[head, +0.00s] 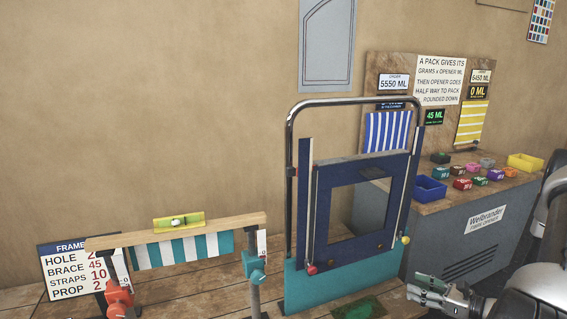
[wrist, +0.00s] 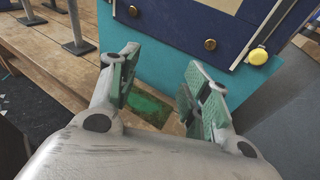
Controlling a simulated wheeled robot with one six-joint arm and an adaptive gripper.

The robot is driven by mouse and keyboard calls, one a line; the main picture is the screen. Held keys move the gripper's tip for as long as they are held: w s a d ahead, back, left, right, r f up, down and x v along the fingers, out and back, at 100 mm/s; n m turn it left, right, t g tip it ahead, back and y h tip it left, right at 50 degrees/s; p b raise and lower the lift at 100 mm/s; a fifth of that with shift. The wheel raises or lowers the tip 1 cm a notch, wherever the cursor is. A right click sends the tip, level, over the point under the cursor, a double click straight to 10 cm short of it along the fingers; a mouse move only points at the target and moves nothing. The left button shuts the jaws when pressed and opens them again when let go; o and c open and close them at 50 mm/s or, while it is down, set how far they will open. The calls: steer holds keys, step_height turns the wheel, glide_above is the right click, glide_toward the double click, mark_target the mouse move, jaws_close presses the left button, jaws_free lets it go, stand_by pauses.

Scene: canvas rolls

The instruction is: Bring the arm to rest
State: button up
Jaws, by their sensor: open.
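My gripper (head: 440,293) is at the lower right of the head view, low in front of the teal lower part of a framed panel. In the wrist view my gripper (wrist: 163,88) has its two green-padded fingers wide apart. Nothing is between them; a green patch (wrist: 148,107) on the wooden boards shows beyond the gap. The grey arm (head: 535,270) runs in from the right edge of the head view.
A chrome-railed stand (head: 290,150) with a navy frame (head: 310,215) stands close by the gripper. A grey cabinet (head: 450,255) with small coloured packs and bins is at the right. A wooden beam (head: 190,230) on posts stands at the left.

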steer(key=s+a+r+n+g+h, duration=0.2)
steer(key=s+r+n+g+h, duration=0.2)
steer(key=s+r+n+g, duration=1.2)
steer(key=s+a+r+n+t+h, duration=0.1)
steer(key=s+r+n+t+h, duration=0.1)
steer(key=r, duration=0.9)
steer(key=s+a+r+n+t+h, duration=0.2)
steer(key=r+n+t+h, duration=0.3)
steer(key=r+n+t, duration=0.2)
step_height(320, 180, up, 5)
steer(key=n, duration=0.2)
steer(key=shift+s+a+f+n, duration=0.15)
steer(key=shift+a+n, duration=0.1)
steer(key=shift+n, duration=0.05)
